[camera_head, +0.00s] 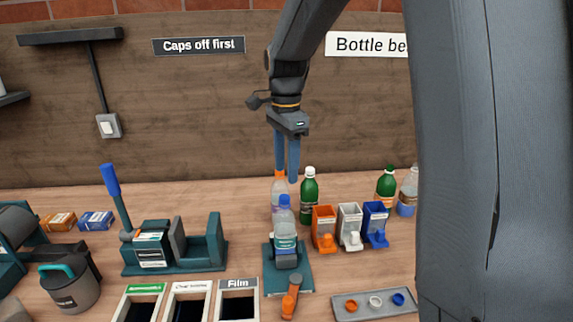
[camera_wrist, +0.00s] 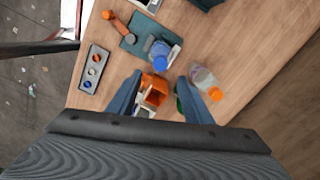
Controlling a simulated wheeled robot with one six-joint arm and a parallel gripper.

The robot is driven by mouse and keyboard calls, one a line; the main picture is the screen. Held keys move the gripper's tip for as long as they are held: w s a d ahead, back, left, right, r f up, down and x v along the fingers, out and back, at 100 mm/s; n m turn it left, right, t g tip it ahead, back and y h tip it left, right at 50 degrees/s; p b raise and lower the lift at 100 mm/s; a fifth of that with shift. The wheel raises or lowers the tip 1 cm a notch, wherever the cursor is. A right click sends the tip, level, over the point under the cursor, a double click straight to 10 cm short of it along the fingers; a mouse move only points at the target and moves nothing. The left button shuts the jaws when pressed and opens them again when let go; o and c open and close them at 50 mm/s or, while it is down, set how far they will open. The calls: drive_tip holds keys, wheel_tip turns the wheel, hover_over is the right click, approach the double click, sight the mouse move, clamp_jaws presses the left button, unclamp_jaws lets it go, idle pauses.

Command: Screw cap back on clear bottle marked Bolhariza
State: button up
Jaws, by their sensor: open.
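A clear bottle with a blue cap (camera_head: 284,238) stands upright in a teal holder (camera_head: 302,275); it also shows in the wrist view (camera_wrist: 159,54). A clear bottle with an orange cap (camera_head: 279,190) stands behind it, beside my right finger in the wrist view (camera_wrist: 203,78). Another clear bottle (camera_head: 408,196) is partly hidden by my arm. I cannot read which is marked Bolhariza. Loose orange, white and blue caps lie in a grey tray (camera_head: 345,312), also in the wrist view (camera_wrist: 84,85). My gripper (camera_head: 287,178) is open and empty, above the bottles and small bins.
Orange (camera_head: 324,222), white (camera_head: 349,220) and blue (camera_head: 375,218) bins stand right of the holder. Green bottles (camera_head: 309,200) (camera_head: 386,184) stand behind. An orange-handled tool (camera_head: 290,298) lies in front. Open chutes (camera_head: 238,285) and a teal fixture (camera_head: 172,260) are left.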

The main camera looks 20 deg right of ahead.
sight(286, 196)
drive_tip(key=shift+f+p, duration=1.2)
drive_tip(key=shift+f, duration=2.6)
drive_tip(key=c, duration=1.2)
drive_tip(key=shift+o, duration=0.2)
drive_tip(key=m+p, duration=0.1)
drive_tip(key=m, duration=0.2)
drive_tip(key=shift+r, duration=0.1)
drive_tip(key=shift+m+p, duration=0.3)
drive_tip(key=shift+m, duration=0.8)
drive_tip(key=m+p, duration=0.1)
drive_tip(key=m, duration=0.1)
drive_tip(key=shift+m, duration=0.3)
drive_tip(key=shift+w+m, duration=0.1)
drive_tip(key=shift+m, duration=1.1)
